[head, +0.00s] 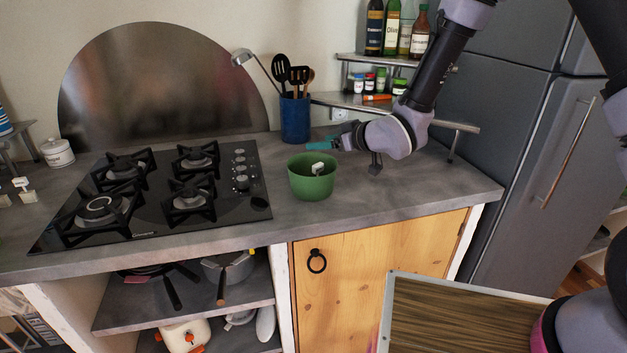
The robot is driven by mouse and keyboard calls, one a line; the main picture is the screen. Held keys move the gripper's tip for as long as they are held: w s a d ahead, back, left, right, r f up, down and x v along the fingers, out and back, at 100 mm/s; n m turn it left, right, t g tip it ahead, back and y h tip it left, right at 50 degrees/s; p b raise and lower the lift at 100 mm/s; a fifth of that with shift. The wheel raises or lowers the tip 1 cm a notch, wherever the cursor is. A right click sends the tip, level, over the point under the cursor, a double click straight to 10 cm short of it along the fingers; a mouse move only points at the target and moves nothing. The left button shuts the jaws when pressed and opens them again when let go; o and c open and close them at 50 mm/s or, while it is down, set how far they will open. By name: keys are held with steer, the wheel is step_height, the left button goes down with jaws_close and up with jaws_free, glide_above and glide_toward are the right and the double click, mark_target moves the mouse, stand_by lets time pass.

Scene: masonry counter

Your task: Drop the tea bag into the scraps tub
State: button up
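A green tub (312,184) stands upright on the grey counter, right of the cooktop. A small white piece, which looks like the tea bag (318,168), shows within the tub's opening against its inner wall. I cannot tell whether it rests there or hangs. My gripper (318,146), with teal fingers, reaches in from the right just above the tub's back rim. A gap shows between the fingers and the white piece. The fingers are seen side-on and small, so their opening is unclear.
A blue utensil crock (295,118) stands behind the tub. The black gas cooktop (160,190) is to the left. A metal shelf (365,103) with jars and bottles is behind my arm. Bare counter (400,192) lies right of the tub, before the grey fridge (505,130).

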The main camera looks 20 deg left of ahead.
steer(key=v, duration=1)
steer(key=shift+s+d, duration=0.25)
steer(key=shift+d, duration=0.1)
steer(key=shift+r, duration=0.1)
steer(key=w+d+r+m+t+h, duration=0.2)
steer(key=w+d+r+m+h, duration=0.3)
steer(key=d, duration=0.6)
steer(key=w+d+r+m+t+h, duration=0.1)
steer(key=d+r+m+t+h, duration=0.15)
steer(key=d+r, duration=0.75)
steer(key=s+d+r+m+g+h, duration=0.1)
steer(key=s+d+r+m, duration=0.2)
steer(key=s+d, duration=0.4)
steer(key=s+d+r+m+g+h, duration=0.1)
steer(key=s+d+r+m, duration=0.3)
steer(key=s, duration=0.8)
steer(key=d+m+g, duration=0.1)
steer(key=d+m, duration=0.1)
steer(key=d, duration=0.1)
